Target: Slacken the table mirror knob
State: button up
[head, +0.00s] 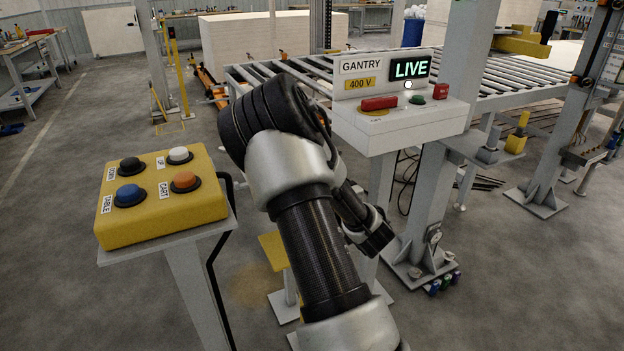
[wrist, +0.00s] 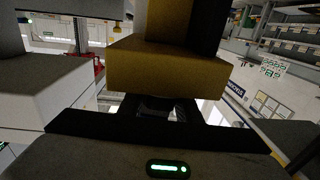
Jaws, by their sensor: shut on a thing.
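My gripper (wrist: 167,109) shows in the wrist view, its dark body with a green light below and its fingers pointing up the picture. The fingers are shut on a dark part at the underside of a yellow block (wrist: 165,70). That part is too dark to tell its shape, and I cannot tell if it is the table mirror knob. In the head view my arm hides the fingertips and what they hold. No mirror can be made out in either view.
A yellow button box (head: 160,232) with several buttons stands at the left. A white gantry console (head: 400,125) with a lit LIVE sign stands behind my arm. A roller conveyor (head: 500,85) runs behind it, and a grey post (head: 430,200) stands right of my arm.

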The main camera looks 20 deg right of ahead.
jog(key=shift+s+a+n+g+y, duration=0.1)
jog(key=shift+a+n+g+y, duration=0.1)
jog(key=shift+n+y, duration=0.5)
jog(key=shift+a+n+g+y, duration=0.15)
jog(key=shift+n+y, duration=0.25)
jog(key=shift+y, duration=0.6)
jog(key=shift+b, duration=0.3)
jog(key=o, duration=0.8)
jog(key=p+v, duration=0.2)
jog(key=v, duration=1.5)
jog(key=shift+s+d, duration=0.15)
jog(key=shift+o, duration=0.4)
